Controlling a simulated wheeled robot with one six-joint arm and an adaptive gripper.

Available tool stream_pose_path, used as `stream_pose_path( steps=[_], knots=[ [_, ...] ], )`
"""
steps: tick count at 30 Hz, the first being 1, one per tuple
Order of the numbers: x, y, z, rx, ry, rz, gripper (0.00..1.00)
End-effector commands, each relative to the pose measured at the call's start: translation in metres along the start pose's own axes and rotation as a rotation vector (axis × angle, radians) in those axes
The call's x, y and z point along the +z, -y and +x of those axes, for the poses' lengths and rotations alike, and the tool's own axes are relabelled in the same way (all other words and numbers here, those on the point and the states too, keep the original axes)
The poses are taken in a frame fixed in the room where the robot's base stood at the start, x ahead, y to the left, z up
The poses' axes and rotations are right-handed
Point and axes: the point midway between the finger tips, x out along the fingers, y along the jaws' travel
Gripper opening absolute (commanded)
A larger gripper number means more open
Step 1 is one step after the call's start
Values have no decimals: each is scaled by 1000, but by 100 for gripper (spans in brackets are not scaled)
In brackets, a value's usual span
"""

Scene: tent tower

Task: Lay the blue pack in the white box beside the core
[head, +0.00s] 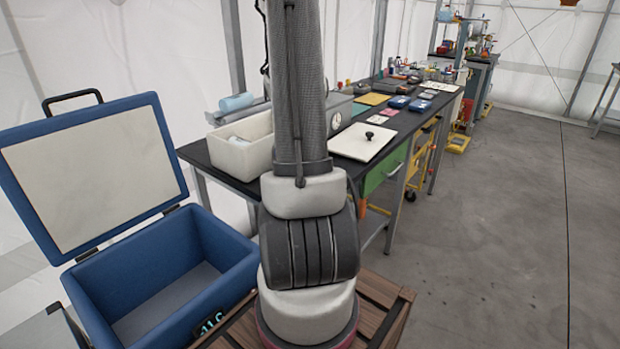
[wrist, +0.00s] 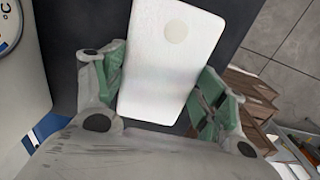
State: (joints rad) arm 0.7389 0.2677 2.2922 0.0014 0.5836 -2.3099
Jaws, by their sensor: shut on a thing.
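My gripper (wrist: 163,68) is shut on a white, rounded slab-like pack (wrist: 170,60) with a pale round spot, above a dark surface. In the head view my arm hides the gripper and this pack. The white box (head: 228,153) stands open on the near end of the black table. A pale cylinder-like thing, perhaps the core (head: 240,141), lies partly visible in it; my arm covers the box's right side. Blue flat packs (head: 400,102) lie farther along the table. The held pack looks white, not blue.
A white lid with a black knob (head: 362,146) lies right of my arm. A blue cooler (head: 215,250) stands open at left. Clear floor (head: 500,230) lies right.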

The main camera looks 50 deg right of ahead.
Motion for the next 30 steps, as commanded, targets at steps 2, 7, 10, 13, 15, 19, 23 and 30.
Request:
stream_pose_path(
  steps=[2, 7, 10, 13, 15, 19, 23, 30],
  knots=[
    [1, -1, -6, 3, 3, 0, 34],
    [1, -1, -36, 6, 6, 0, 34],
    [1, -1, -58, 5, 5, 0, 34],
    [0, 0, -77, 4, 5, 0, 34],
    [1, -2, -88, 4, 5, 5, 34],
    [9, -15, -104, 4, 4, 82, 34],
    [28, -50, -121, 3, 3, 289, 34],
    [69, -139, -157, 4, 1, 858, 34]
  ],
)
